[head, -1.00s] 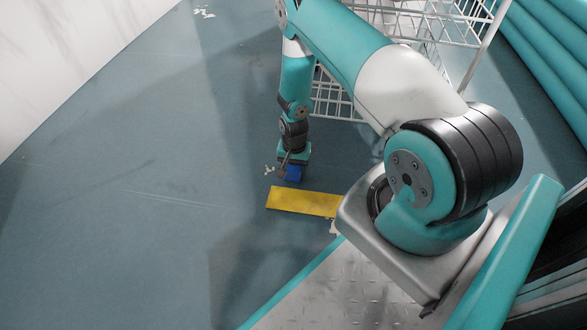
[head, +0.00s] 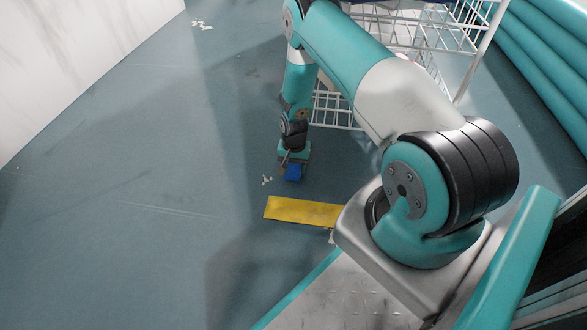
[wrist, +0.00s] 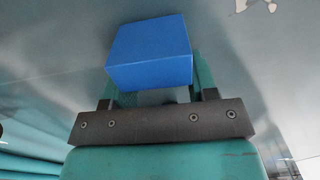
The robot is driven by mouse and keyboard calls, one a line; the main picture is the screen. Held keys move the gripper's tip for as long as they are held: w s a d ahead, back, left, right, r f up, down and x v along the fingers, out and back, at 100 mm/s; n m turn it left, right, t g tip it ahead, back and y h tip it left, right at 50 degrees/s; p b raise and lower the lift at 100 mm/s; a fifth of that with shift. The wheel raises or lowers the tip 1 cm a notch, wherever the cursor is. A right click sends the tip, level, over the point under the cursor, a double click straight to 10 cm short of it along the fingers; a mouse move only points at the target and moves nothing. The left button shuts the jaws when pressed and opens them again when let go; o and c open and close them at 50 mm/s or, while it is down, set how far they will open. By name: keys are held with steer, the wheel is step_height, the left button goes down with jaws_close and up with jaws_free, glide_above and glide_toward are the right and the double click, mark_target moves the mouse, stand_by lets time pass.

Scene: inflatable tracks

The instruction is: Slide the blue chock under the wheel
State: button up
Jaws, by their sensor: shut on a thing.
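The blue chock (head: 293,172) is a small blue block held at the end of my arm, close to the floor. My gripper (head: 290,162) is shut on it. In the wrist view the chock (wrist: 150,52) sits at the tips of my gripper's two fingers (wrist: 160,92), one on each side. I cannot tell if the chock touches the floor. No wheel is clearly visible in either view; my arm hides part of the cart's lower area.
A yellow strip (head: 300,211) lies on the floor in front of the chock. A white wire cart (head: 335,110) stands behind and right of my gripper. Teal inflatable tubes (head: 545,65) line the right. The grey floor (head: 120,190) at left is mostly clear, with small pale scraps (head: 267,180).

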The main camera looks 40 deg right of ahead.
steer(key=shift+w+d+b, duration=0.6)
steer(key=shift+w+d, duration=0.35)
steer(key=shift+d, duration=0.3)
steer(key=o, duration=1.1)
step_height(320, 180, up, 18)
steer(key=p, duration=1)
steer(key=shift+f+p, duration=0.25)
steer(key=shift+p, duration=0.1)
